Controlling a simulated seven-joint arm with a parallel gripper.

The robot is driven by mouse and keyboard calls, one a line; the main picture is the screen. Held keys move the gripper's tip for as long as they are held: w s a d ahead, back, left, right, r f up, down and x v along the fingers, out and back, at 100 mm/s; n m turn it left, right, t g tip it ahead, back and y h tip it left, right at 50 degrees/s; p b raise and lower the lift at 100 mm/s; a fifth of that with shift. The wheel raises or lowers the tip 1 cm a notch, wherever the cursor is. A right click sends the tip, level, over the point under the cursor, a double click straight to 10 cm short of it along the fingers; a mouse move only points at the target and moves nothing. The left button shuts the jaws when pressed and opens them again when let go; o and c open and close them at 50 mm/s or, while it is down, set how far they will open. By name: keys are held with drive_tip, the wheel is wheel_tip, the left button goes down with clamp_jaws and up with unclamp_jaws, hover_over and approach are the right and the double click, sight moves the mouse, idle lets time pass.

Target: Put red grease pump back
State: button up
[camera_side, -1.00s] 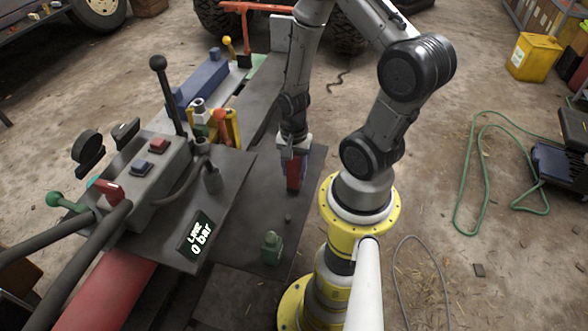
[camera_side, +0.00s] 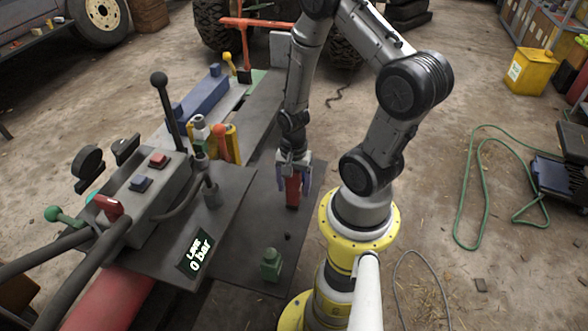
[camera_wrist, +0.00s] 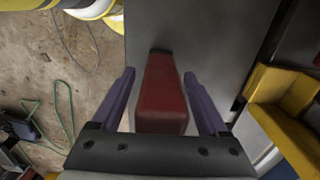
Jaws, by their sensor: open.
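The red grease pump (camera_side: 292,192) stands upright on the dark steel plate (camera_side: 250,225). My gripper (camera_side: 293,182) is above it, pointing down, with its fingers either side of the pump's upper part. In the wrist view the red pump (camera_wrist: 162,95) sits between the two purple fingers of my gripper (camera_wrist: 160,92), with a gap on each side. The gripper is open. In the side view the pump's top is partly hidden by the gripper.
A green bottle-like object (camera_side: 271,264) and a small dark knob (camera_side: 287,236) are on the plate nearer the camera. A yellow holder (camera_side: 232,150) with an orange-topped item (camera_side: 220,143) stands left. The control box (camera_side: 150,185) with its tall lever is farther left.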

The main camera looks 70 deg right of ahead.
wheel_tip(320, 180, up, 13)
drive_tip(key=shift+s+r, duration=0.1)
drive_tip(key=a+r+n+t, duration=0.2)
drive_tip(key=a+r+n, duration=0.4)
drive_tip(key=r+n, duration=0.2)
drive_tip(key=s+a+r+n+t, duration=0.1)
drive_tip(key=a+r+n+t, duration=0.2)
drive_tip(key=a+r+n, duration=0.3)
wheel_tip(320, 180, up, 4)
drive_tip(key=n, duration=0.4)
drive_tip(key=shift+s+f+t, duration=0.2)
drive_tip(key=shift+f+t, duration=0.05)
drive_tip(key=shift+t, duration=0.05)
